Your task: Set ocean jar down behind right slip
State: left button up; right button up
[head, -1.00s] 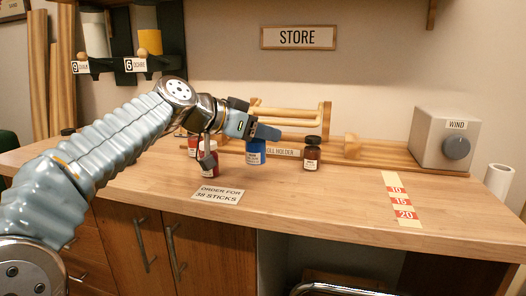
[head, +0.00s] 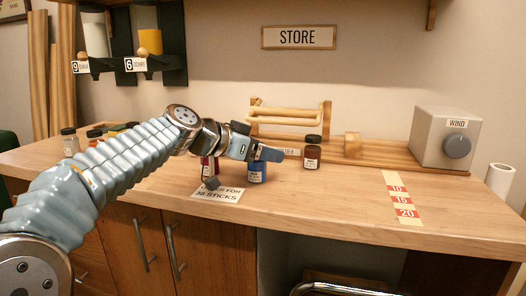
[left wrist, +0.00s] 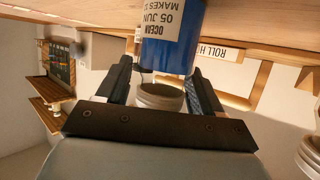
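The ocean jar (head: 257,173) is blue and upright, to the right of and a little behind the order slip for 38 sticks (head: 230,195). My left gripper (head: 266,153) is at its top and hides the lid in the head view. No second slip shows. My right gripper is not in view.
A red jar (head: 209,166) stands just left, partly hidden by my arm. A brown jar (head: 312,152) stands to the right, near the wooden roll holder (head: 380,157). More jars (head: 70,142) stand at far left.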

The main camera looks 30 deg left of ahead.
pick_arm(q)
jog(key=shift+r, duration=0.2)
jog(key=shift+s+a, duration=0.15)
jog(key=shift+s, duration=0.15)
jog(key=b+v, duration=0.1)
jog(key=v, duration=1)
jog(key=shift+s+a+r, duration=0.1)
jog(key=shift+s, duration=0.05)
